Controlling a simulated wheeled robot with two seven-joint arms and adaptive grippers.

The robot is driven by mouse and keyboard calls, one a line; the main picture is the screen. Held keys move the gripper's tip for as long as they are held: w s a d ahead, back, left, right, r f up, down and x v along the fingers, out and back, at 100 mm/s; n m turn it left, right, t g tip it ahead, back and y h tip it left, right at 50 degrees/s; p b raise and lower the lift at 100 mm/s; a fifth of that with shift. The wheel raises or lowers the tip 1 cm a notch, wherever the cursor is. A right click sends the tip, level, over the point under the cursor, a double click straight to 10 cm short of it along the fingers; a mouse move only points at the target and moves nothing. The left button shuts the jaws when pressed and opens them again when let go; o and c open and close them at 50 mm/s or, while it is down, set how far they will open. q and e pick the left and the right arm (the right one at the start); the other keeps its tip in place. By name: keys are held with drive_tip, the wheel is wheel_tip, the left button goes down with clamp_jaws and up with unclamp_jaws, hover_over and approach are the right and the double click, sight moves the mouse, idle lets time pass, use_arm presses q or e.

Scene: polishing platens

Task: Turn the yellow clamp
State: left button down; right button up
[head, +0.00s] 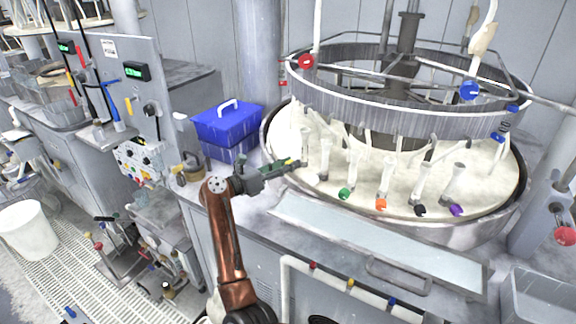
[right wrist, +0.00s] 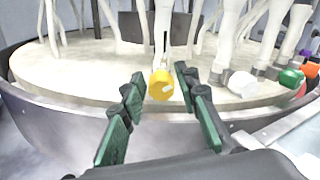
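The yellow clamp (right wrist: 161,85) shows in the right wrist view as a round yellow knob at the rim of the cream round platen (right wrist: 90,70). My right gripper (right wrist: 159,90) is open, with one green-padded finger on each side of the yellow clamp, near the fingertips. I cannot tell whether the fingers touch it. In the head view my right gripper (head: 286,164) reaches to the left front edge of the platen (head: 330,190) and mostly hides the yellow clamp. My left gripper is not in view.
A white clamp (right wrist: 243,84) and a green clamp (right wrist: 291,78) sit to the right. Orange (head: 381,204), black (head: 420,210) and purple (head: 456,210) clamps follow along the rim. A blue box (head: 228,122) stands left behind my gripper. A metal ring (head: 400,110) hangs above the platen.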

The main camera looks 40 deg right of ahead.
drive_tip(key=shift+o, duration=1)
drive_tip(key=shift+a+f, duration=0.1)
drive_tip(key=a, duration=1.2)
drive_tip(key=shift+w, duration=0.3)
drive_tip(key=shift+d, duration=0.1)
